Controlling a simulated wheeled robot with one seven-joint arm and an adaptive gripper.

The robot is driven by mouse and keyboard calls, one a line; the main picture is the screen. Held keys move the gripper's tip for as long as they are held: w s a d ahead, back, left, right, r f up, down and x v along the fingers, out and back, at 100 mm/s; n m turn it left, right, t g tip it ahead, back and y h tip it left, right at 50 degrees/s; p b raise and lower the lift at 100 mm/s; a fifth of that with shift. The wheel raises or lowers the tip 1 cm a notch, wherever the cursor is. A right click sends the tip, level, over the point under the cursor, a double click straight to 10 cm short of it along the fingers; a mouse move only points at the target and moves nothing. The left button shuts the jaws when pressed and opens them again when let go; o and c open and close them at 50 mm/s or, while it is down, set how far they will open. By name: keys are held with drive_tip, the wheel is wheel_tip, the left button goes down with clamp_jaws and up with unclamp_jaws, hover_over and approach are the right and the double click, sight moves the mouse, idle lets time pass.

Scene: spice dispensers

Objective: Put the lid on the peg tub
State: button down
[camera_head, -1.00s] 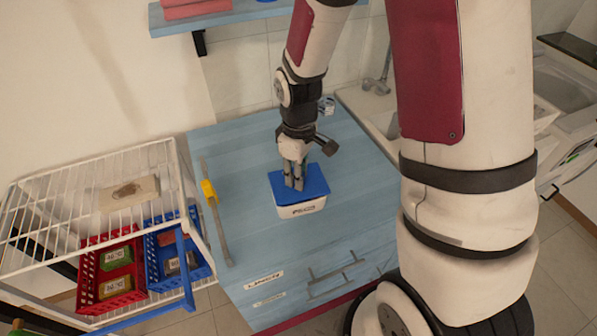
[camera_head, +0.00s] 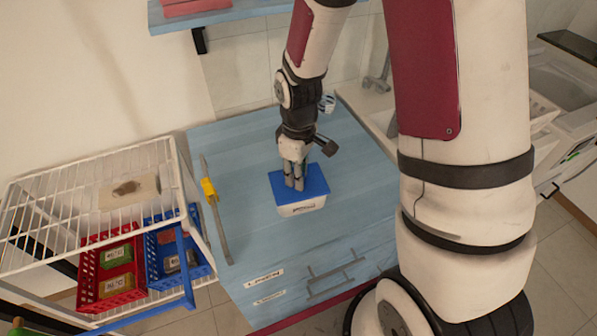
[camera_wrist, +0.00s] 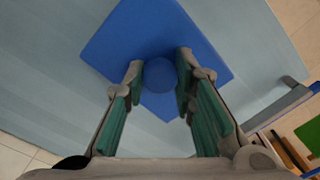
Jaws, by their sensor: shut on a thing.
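My gripper (camera_head: 294,186) points down at the lid's middle. In the wrist view, the lid (camera_wrist: 125,45) fills the upper middle, and my gripper (camera_wrist: 160,78) has its two fingers on either side of the round blue knob (camera_wrist: 160,74), shut on it. The tub is hidden under the lid in the wrist view.
A bar with a yellow piece (camera_head: 209,190) lies along the cabinet top's left edge. A white wire rack (camera_head: 90,190) with a red basket (camera_head: 110,270) and a blue basket (camera_head: 178,262) stands at left. The top around the tub is clear.

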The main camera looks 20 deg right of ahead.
drive_tip(key=c, duration=1.2)
unclamp_jaws()
drive_tip(key=shift+c, duration=0.2)
drive_tip(key=shift+r, duration=0.1)
wheel_tip(320, 180, up, 12)
drive_tip(key=s+r+m+t, duration=0.5)
drive_tip(key=s+r+m, duration=0.2)
drive_tip(key=s+r, duration=0.9)
drive_tip(key=shift+r+m+t, duration=0.3)
drive_tip(key=shift+r+m, duration=0.1)
